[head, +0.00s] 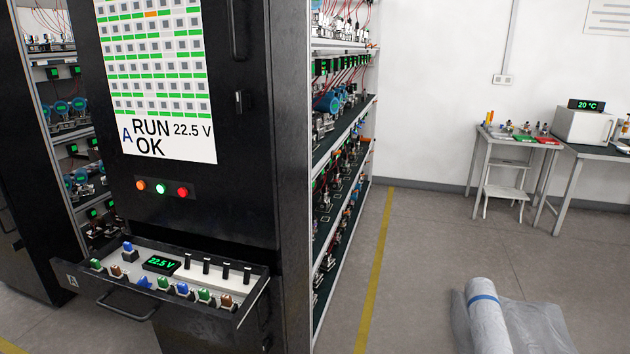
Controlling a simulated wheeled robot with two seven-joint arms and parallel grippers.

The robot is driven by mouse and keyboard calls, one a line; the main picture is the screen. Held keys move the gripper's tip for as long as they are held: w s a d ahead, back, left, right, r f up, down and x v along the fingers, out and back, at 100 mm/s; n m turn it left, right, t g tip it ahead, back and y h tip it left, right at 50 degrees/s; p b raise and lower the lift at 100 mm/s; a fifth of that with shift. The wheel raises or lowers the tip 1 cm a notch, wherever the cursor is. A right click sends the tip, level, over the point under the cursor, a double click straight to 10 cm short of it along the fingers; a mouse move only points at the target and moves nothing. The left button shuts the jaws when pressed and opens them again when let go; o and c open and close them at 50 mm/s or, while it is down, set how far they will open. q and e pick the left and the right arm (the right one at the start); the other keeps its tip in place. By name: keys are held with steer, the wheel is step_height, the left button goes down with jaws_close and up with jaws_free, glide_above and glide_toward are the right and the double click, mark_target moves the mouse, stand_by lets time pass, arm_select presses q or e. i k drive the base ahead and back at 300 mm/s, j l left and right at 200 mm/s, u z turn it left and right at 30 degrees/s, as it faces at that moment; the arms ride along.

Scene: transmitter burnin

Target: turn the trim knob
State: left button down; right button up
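The open drawer (75,280), marked A, juts out of the black cabinet (255,205). It holds several small knobs in blue, green and brown. One blue-topped knob (129,250) stands apart at the back left, next to a small display (161,263) reading 22.5 V in green. Other knobs, such as a green one (96,264) and a brown one (227,301), line the front. Which one is the trim knob I cannot tell, as no label is readable. Several black upright posts (205,266) stand at the back right. Neither of my grippers is in view.
The cabinet's panel (168,140) reads "A RUN OK 22.5 V" above orange, green and red lamps (160,188). The drawer handle (125,308) sticks out in front. Open shelves (340,150) stand to the right. A plastic roll (487,315) lies on the otherwise clear floor.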

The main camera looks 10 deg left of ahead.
mark_target(143, 282)
steer(key=i, duration=0.5)
steer(key=u, duration=1.85)
